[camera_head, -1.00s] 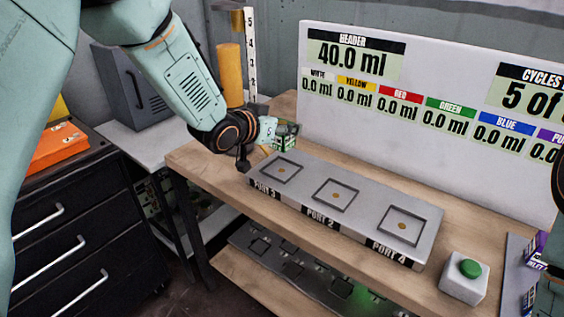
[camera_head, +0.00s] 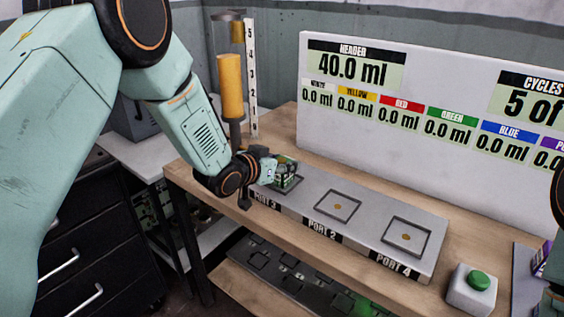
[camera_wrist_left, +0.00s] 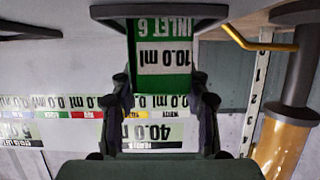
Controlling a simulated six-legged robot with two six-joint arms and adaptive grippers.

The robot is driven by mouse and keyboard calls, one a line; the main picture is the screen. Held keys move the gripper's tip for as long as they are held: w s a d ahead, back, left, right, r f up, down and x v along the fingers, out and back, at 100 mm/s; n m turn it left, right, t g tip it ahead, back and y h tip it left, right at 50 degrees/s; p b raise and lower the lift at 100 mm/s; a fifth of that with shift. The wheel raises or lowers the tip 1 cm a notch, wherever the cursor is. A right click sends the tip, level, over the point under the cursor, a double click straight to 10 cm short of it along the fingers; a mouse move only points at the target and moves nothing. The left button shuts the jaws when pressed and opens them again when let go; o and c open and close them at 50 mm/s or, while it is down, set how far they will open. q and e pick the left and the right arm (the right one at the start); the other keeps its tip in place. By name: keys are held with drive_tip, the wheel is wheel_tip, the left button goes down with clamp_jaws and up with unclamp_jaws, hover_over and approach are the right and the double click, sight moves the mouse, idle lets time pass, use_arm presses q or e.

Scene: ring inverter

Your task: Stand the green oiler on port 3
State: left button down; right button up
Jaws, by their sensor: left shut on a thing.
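The green oiler (camera_head: 287,171) is a small block with dark green and white label faces. My left gripper (camera_head: 271,169) is shut on it from the left and holds it over port 3 (camera_head: 290,186), a square recess at the left end of the grey port block. The oiler hides part of the recess, and I cannot tell whether its base touches it. My right gripper is not in view.
Port 2 (camera_head: 338,206) and port 4 (camera_head: 406,236) are empty. A yellow cylinder (camera_head: 231,86) with a scale stands behind the left arm. The white display board (camera_head: 400,145) stands behind the ports. A green button box (camera_head: 471,289) is at right.

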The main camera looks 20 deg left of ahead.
use_arm(q)
drive_tip(key=c, duration=1.1)
unclamp_jaws()
drive_tip(key=shift+d+f, duration=0.1)
drive_tip(key=o, duration=0.4)
drive_tip(key=shift+w+f, duration=0.1)
drive_tip(key=shift+o, duration=0.2)
